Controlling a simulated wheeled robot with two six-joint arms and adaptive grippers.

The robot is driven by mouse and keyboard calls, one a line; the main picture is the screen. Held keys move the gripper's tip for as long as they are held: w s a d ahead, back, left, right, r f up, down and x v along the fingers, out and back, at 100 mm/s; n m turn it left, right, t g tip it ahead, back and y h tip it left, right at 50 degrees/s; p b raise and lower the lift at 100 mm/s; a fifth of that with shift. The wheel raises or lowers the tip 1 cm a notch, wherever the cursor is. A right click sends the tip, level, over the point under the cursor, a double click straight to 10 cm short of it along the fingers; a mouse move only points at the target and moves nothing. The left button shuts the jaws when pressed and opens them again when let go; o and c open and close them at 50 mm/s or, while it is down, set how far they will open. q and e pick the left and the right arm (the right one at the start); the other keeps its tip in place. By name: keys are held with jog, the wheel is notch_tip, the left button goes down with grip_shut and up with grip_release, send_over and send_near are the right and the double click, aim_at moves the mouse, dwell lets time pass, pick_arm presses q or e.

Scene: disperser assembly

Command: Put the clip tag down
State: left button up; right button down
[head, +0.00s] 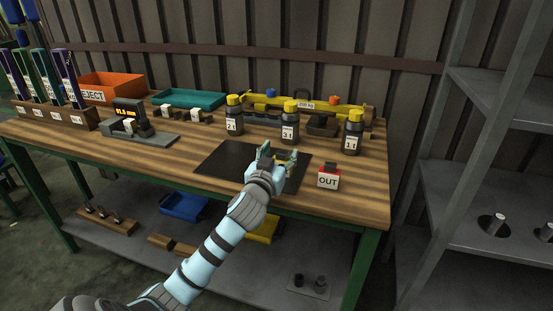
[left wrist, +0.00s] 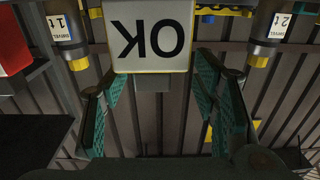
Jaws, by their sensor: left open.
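The clip tag is a pale plate marked "OK" (left wrist: 152,38), upside down in the left wrist view. It shows between and beyond the two green fingers of my left gripper (left wrist: 162,85), with visible gaps on both sides. In the head view my left gripper (head: 277,155) is open over the black mat (head: 222,170), near its right end. The tag cannot be made out there. I cannot tell whether it rests on a surface. My right gripper is not in view.
A red-topped "OUT" tag (head: 328,179) stands right of the mat. Yellow-capped bottles (head: 234,120), (head: 290,125), (head: 352,136) stand behind and to the right. A gauge (head: 130,120), an orange reject bin (head: 112,86) and a teal tray (head: 190,99) lie left and back. The mat's left part is clear.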

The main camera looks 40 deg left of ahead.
pick_arm(q)
jog(key=p+v, duration=0.1)
jog(key=v, duration=1.1)
jog(key=shift+p, duration=0.4)
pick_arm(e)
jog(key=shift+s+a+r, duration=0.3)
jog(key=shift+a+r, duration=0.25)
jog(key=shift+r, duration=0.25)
